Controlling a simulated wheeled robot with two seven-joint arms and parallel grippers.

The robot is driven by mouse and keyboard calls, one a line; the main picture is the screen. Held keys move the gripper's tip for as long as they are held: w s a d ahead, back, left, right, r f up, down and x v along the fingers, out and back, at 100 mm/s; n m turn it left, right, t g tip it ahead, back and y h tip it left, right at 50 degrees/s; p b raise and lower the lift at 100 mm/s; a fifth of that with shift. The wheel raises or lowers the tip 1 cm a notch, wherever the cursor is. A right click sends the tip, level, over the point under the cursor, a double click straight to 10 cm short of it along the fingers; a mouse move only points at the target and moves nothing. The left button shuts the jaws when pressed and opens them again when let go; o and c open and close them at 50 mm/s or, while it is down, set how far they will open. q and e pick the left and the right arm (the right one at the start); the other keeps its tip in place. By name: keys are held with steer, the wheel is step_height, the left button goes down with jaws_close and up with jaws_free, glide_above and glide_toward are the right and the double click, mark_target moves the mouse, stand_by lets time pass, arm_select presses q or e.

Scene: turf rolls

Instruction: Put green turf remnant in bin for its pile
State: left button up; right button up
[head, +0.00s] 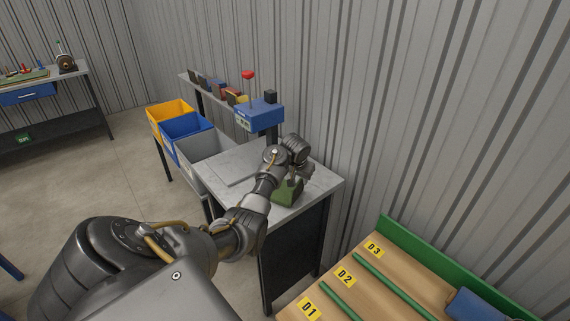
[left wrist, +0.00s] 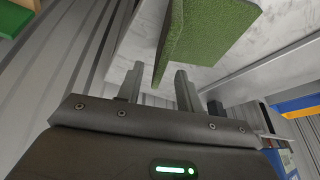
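The green turf remnant (head: 287,193) stands on the pale tabletop (head: 318,188), partly hidden by my left arm in the head view. In the left wrist view the remnant (left wrist: 207,32) is a bent green piece with one panel edge-on. My left gripper (head: 300,176) is over the table, close to the remnant. In the left wrist view its fingers (left wrist: 157,88) are apart, with the remnant's near edge between their tips and gaps visible on both sides. A yellow bin (head: 170,110), a blue bin (head: 186,126) and a grey bin (head: 205,150) stand beside the table. My right gripper is out of view.
A blue box (head: 260,115) and a rail with several coloured samples (head: 215,85) stand behind the bins. A wooden bench (head: 385,290) with green strips and labels D1, D2, D3 is at lower right. A corrugated wall closes the back.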

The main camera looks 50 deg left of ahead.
mark_target(286, 197)
arm_select(q)
steer(key=shift+w+f, duration=0.4)
steer(key=shift+f, duration=0.2)
steer(key=shift+a+x, duration=0.15)
steer(key=shift+x, duration=1.1)
steer(key=shift+a+x, duration=0.15)
steer(key=shift+x, duration=1.1)
steer(key=shift+r, duration=0.1)
steer(key=shift+f, duration=0.3)
steer(key=shift+c, duration=0.3)
jaws_close()
